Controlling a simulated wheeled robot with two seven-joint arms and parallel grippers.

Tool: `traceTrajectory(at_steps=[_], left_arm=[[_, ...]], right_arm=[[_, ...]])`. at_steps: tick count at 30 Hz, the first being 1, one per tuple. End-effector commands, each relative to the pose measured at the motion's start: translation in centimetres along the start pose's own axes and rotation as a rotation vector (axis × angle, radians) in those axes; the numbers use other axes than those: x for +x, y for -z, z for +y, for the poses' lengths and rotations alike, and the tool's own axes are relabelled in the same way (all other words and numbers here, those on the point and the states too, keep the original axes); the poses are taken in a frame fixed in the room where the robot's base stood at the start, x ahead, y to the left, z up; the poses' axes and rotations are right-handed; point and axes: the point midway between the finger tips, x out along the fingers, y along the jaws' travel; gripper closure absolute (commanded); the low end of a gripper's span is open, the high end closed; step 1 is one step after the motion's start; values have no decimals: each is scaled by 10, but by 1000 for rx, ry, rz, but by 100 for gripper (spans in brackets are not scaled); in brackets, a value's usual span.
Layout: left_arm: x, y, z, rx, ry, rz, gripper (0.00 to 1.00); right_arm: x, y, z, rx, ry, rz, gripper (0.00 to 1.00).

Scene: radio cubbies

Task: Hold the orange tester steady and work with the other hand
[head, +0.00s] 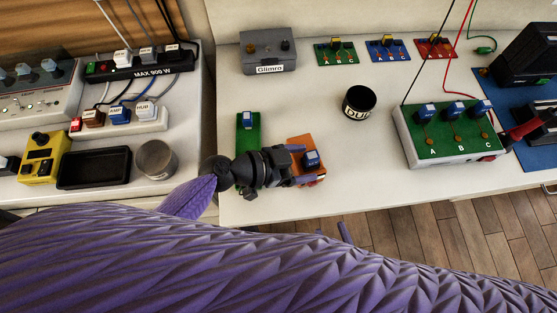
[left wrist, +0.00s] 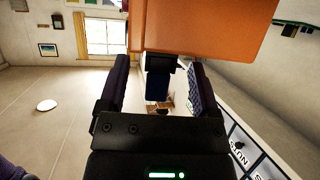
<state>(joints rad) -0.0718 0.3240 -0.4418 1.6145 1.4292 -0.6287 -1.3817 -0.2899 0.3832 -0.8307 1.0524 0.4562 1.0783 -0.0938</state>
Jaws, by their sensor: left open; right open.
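The orange tester (head: 300,143) lies near the front edge of the white bench, with a blue switch (head: 311,159) on top. My left gripper (head: 304,164) is open, its purple fingers on either side of the tester; I cannot tell whether they touch it. In the left wrist view the orange tester (left wrist: 205,25) fills the top, beyond the spread fingers (left wrist: 160,85). A dark blue part hangs between them. Of my right gripper (head: 345,233) only purple fingertips show, below the bench edge; my purple arm hides the rest.
A green board (head: 248,145) with a blue switch lies just left of the tester. A dark round tub (head: 359,102) and the green A-B-C board (head: 440,155) stand to the right. A grey Glimra box (head: 268,50) and small coloured boards are behind. The bench front between is clear.

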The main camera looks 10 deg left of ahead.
Motion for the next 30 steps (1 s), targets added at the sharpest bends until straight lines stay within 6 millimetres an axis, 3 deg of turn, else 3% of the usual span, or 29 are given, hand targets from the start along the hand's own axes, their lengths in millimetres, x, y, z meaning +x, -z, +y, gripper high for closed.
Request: traceTrajectory(at_steps=[9,20,21,24,25,30], left_arm=[[6,0,0,2,0,-1,19],[6,0,0,2,0,-2,95],[6,0,0,2,0,-2,100],[6,0,0,2,0,-2,100],[6,0,0,2,0,-2,100],[6,0,0,1,0,-2,100]], right_arm=[[0,0,0,0,0,0,41],[0,0,0,0,0,0,41],[0,0,0,0,0,0,41],[0,0,0,0,0,0,41],[0,0,0,0,0,0,43],[0,0,0,0,0,0,79]])
